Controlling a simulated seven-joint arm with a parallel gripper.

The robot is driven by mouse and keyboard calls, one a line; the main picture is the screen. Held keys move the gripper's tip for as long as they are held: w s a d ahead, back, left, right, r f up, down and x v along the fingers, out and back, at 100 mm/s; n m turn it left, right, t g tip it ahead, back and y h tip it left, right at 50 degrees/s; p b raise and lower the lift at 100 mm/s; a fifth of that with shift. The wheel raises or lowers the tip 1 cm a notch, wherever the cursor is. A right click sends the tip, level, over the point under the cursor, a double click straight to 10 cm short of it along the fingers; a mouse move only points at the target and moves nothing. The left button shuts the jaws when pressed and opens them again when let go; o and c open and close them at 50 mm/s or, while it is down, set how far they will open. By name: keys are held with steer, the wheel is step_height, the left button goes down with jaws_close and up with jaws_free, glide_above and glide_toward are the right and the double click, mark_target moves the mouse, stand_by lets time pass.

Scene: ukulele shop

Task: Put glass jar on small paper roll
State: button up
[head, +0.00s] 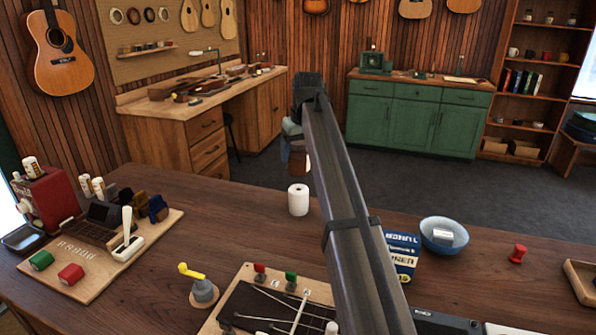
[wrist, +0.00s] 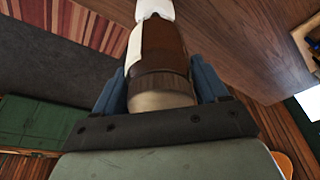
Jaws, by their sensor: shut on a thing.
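The glass jar (head: 298,162) is brown with a pale label and hangs upright from my gripper (head: 292,128). In the wrist view, the jar (wrist: 162,48) has its ribbed cap end towards me, between the two blue fingers of my gripper (wrist: 158,88), which are shut on it. The small paper roll (head: 298,200) is white and stands upright on the table, just below the jar in the head view with a small gap. In the wrist view the roll (wrist: 155,9) shows beyond the jar's far end, mostly in line with it. My arm hides part of the jar's right side.
The wooden table (head: 245,220) is clear around the roll. A board (head: 165,240) with a ukulele-like set of items lies left. A yellow-topped knob (head: 203,290) stands in front. A blue box (head: 402,255), a blue bowl (head: 443,238) and a red spool (head: 518,253) are right.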

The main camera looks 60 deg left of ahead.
mark_target(302, 144)
steer(key=shift+f, duration=2.7)
steer(key=shift+f, duration=0.15)
steer(key=o, duration=1.3)
steer(key=v, duration=1.2)
